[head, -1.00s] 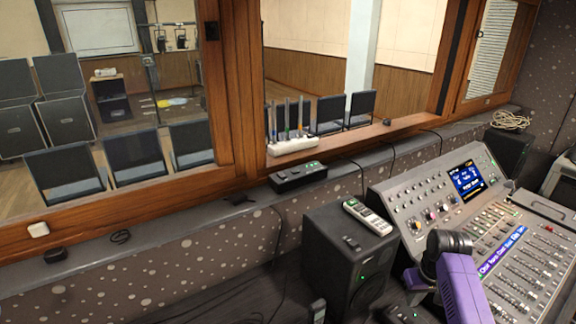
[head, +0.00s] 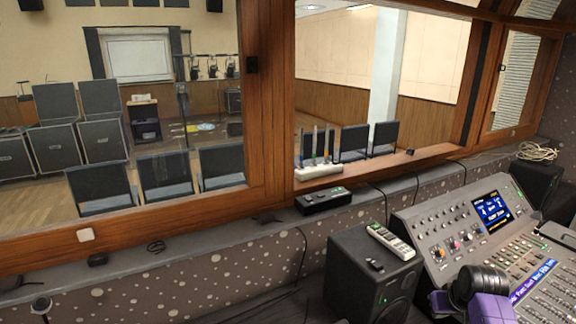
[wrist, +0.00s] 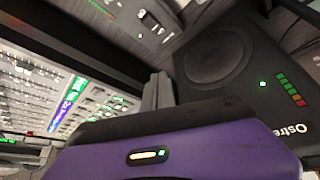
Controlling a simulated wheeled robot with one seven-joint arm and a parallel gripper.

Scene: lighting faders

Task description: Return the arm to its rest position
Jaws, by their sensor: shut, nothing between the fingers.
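My purple arm with a dark joint shows at the lower right of the head view, in front of the mixing console (head: 431,228). Its end is out of that view. In the wrist view, my gripper (wrist: 158,92) shows as grey fingers past the purple housing, shut and empty. The console's faders and lit labels (wrist: 62,105) are at the left there, and a black speaker (wrist: 235,85) is at the right. I cannot tell the gripper's exact distance from either.
The speaker (head: 352,280) stands left of the console with a pale remote (head: 390,242) on top. Cables hang down the wall.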

